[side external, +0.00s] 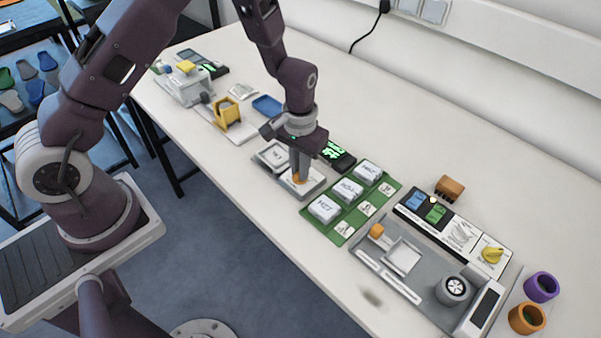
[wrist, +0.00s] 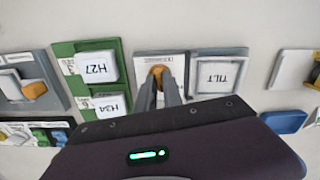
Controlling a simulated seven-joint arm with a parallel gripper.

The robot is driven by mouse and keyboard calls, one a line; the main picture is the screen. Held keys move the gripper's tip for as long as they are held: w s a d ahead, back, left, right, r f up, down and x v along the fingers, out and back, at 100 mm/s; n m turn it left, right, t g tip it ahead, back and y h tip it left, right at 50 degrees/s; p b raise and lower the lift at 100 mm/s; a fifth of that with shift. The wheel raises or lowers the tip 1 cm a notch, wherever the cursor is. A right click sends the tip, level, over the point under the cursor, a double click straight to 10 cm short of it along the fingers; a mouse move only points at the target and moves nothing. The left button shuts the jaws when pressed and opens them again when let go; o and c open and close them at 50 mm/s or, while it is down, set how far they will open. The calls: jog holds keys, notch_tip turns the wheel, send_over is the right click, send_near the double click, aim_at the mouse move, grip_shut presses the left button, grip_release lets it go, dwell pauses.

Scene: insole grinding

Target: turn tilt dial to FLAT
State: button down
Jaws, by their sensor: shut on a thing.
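An orange dial (wrist: 157,73) sits on a pale panel (wrist: 172,57) in a grey frame. Beside it in the wrist view is a square plate marked TILT (wrist: 220,75). My gripper (wrist: 159,88) points down at this panel, with its fingers shut on the orange dial. In the side external view my gripper (side external: 299,177) reaches the same panel, and only a little orange (side external: 296,179) shows at the fingertips. The fingers hide much of the dial and its markings, so I cannot read its setting.
A green mat (side external: 338,229) with several white labelled blocks lies close beside the panel. A black display with green text (side external: 337,154) stands behind. A blue tray (side external: 267,105) lies farther left.

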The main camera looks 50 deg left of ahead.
jog(key=shift+n, duration=0.3)
jog(key=n, duration=0.7)
jog(key=shift+n, duration=0.3)
jog(key=c, duration=1.9)
grip_release()
jog(key=shift+n, duration=0.6)
jog(key=o, duration=0.3)
jog(key=shift+r, duration=3.5)
